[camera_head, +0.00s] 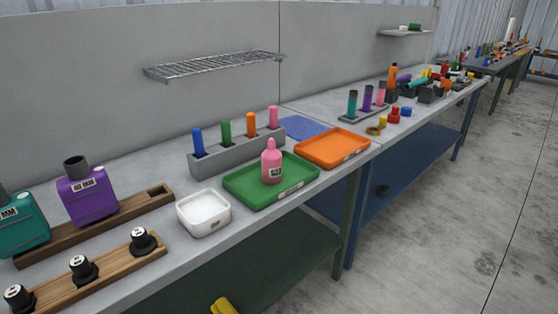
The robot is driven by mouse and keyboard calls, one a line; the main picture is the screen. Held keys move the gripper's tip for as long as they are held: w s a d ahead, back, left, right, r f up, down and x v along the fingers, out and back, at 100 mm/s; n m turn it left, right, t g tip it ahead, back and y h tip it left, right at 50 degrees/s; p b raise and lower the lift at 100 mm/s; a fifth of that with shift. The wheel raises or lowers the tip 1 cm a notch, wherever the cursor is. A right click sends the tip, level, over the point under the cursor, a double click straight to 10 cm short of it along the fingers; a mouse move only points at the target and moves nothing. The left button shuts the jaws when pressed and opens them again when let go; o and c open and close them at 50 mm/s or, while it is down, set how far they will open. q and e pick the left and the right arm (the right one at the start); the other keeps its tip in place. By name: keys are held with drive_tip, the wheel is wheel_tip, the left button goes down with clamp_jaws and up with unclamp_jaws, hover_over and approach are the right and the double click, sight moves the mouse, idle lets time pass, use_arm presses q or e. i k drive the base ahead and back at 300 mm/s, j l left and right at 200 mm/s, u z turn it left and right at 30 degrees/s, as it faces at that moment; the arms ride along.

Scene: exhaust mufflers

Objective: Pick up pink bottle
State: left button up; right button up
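The pink bottle (271,167) stands upright on the green tray (239,194), near the middle of the workbench. It has a narrow rounded top and a small label on its front. Its base rests inside the tray's rim, and nothing touches it from above. Neither of my grippers shows in the head view, so I cannot see where they are relative to the bottle.
Behind the bottle, a grey rack (212,164) holds blue, green, orange and pink cylinders. A white bowl (203,226) stands left of the green tray. An orange tray (333,149) lies to the right. A wire shelf (215,66) hangs above. A yellow thing (223,306) is cut off below.

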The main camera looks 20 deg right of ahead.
sight(271, 158)
drive_tip(key=i+l, duration=0.1)
drive_tip(key=l, duration=0.3)
drive_tip(key=i+l, duration=0.1)
drive_tip(key=l, duration=0.25)
drive_tip(key=i+l, duration=0.1)
drive_tip(key=l, duration=0.7)
drive_tip(key=i+u, duration=0.05)
drive_tip(key=i, duration=0.05)
